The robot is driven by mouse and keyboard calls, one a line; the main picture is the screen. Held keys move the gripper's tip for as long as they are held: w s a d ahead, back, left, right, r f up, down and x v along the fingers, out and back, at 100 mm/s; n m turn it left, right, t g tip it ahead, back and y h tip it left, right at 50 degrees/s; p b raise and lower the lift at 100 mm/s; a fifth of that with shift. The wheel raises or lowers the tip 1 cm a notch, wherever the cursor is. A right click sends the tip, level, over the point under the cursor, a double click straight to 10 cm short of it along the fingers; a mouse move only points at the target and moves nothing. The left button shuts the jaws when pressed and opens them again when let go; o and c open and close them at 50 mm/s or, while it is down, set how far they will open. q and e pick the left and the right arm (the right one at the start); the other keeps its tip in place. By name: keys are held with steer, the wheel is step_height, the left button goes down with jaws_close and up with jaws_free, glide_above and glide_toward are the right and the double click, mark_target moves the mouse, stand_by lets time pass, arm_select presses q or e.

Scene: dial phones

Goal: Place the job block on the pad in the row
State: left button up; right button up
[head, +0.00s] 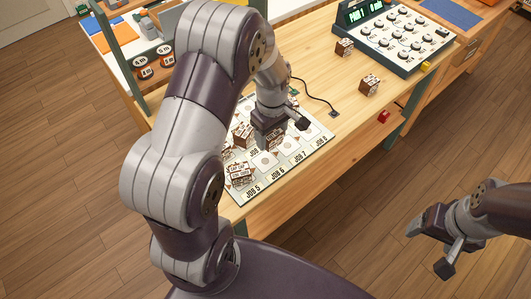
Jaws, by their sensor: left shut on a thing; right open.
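A pale job mat (303,158) lies near the table's front edge, with a row of pads labelled JOB 5 to JOB 8. A brown-and-white block (239,175) is at the JOB 5 end, and another block (242,134) sits behind it, partly hidden by my arm. My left gripper (285,129) points down over the mat's middle. It is shut on a block that the fingers largely hide; I cannot tell whether it touches the mat. My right gripper (436,243) is open and empty, over the floor beyond the table's front edge.
Two more patterned blocks, one nearer (369,84) and one farther (344,47), stand on bare wood right of the mat. A console with dials and a green display (401,37) is at the back right. A black cable (318,97) lies behind the mat. A red button (383,117) is on the front edge.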

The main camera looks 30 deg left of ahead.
mark_target(265, 161)
arm_select(q)
steer(key=s, duration=0.1)
steer(key=s+f, duration=0.1)
steer(key=s, duration=0.1)
steer(key=shift+a+f, duration=0.15)
steer(key=shift+f, duration=0.05)
step_height(265, 161, down, 4)
steer(key=shift+w+f, duration=0.15)
steer(key=o, duration=0.8)
steer(key=shift+f, duration=0.1)
